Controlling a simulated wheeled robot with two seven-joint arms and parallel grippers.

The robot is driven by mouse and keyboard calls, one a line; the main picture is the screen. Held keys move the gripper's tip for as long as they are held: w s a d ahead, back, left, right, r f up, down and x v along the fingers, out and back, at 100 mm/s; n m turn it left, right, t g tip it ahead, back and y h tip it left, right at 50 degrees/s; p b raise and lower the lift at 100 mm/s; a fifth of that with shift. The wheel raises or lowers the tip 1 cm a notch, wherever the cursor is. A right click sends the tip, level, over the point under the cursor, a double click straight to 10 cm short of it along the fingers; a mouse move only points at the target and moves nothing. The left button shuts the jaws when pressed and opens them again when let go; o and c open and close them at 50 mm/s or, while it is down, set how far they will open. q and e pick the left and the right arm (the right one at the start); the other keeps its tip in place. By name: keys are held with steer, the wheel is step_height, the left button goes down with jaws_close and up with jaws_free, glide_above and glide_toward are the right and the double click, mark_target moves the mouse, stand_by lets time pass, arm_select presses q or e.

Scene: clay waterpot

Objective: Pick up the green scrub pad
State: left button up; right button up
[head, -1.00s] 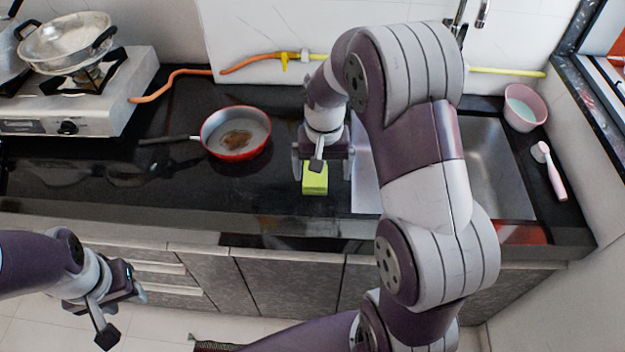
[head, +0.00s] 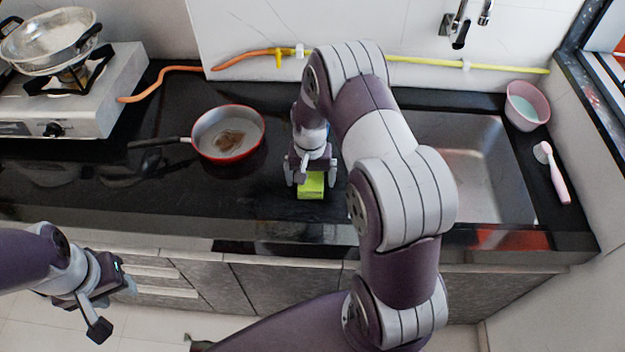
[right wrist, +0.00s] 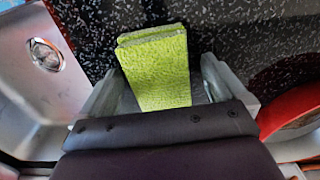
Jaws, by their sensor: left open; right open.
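The green scrub pad (head: 311,187) lies on the black counter between the pan and the sink. My right gripper (head: 311,178) is open just above it in the head view, with its fingers to the left and right of the pad. In the right wrist view the pad (right wrist: 157,70) shows between the two fingers of the open gripper (right wrist: 165,85), with a gap visible near its far end. The gripper body hides the pad's near end. I cannot tell whether the fingers touch it. My left gripper (head: 115,305) is open and empty, in front of the cabinets at the lower left.
A red pan (head: 228,135) with brown residue stands left of the pad. The steel sink (head: 475,165) is to the right, with a pink bowl (head: 527,105) and pink brush (head: 554,172) beyond it. A gas stove (head: 75,95) stands at the far left.

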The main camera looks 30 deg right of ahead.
steer(key=shift+s+r, duration=0.15)
steer(key=shift+s, duration=0.05)
steer(key=shift+c, duration=0.6)
steer(key=shift+s, duration=0.15)
steer(key=c, duration=0.9)
arm_select(q)
steer(key=shift+s+r, duration=0.1)
steer(key=shift+s, duration=0.25)
arm_select(e)
steer(key=shift+c, duration=0.2)
steer(key=shift+r, duration=0.1)
